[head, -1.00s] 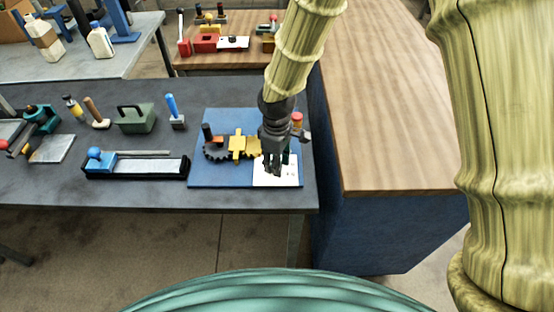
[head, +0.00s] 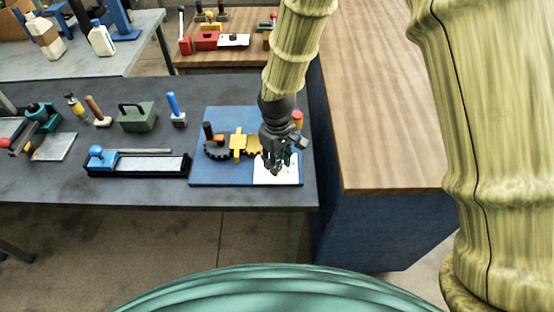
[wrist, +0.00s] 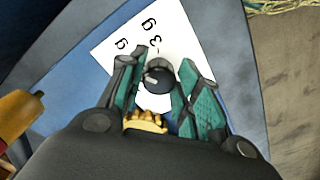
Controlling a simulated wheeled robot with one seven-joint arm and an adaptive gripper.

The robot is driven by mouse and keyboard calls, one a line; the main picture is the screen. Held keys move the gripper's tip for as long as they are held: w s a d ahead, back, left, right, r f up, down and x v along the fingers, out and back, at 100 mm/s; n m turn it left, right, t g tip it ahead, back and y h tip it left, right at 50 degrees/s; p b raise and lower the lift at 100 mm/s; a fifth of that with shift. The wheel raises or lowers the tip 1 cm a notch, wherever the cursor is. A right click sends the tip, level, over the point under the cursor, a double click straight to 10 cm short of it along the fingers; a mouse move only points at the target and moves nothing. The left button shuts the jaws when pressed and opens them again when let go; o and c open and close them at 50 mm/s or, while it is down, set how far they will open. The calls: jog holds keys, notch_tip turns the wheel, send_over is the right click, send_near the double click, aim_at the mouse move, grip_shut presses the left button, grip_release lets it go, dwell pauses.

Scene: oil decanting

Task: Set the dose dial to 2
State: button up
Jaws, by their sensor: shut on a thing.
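The dose dial is a dark round knob (wrist: 158,78) with a pale pointer line, on a white card (wrist: 122,36). Dark printed marks, one looking like a 3, stand tilted on the card beyond the knob. The number the pointer faces cannot be read. In the wrist view my gripper (wrist: 160,88) is shut around the knob, with teal pads on its sides. In the head view my gripper (head: 271,170) points down over the white card (head: 285,174) and hides the knob.
The card is at the right front of a blue board (head: 225,176), with a yellow post (head: 238,146) and dark gear (head: 216,150) to its left. A red-topped post (head: 297,119) stands close behind my gripper. A sharpening-stone tray (head: 140,165) lies left.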

jog(key=shift+w, duration=0.1)
jog(key=o, duration=1)
jog(key=shift+o, duration=0.2)
jog(key=shift+r, duration=0.1)
notch_tip(320, 180, up, 12)
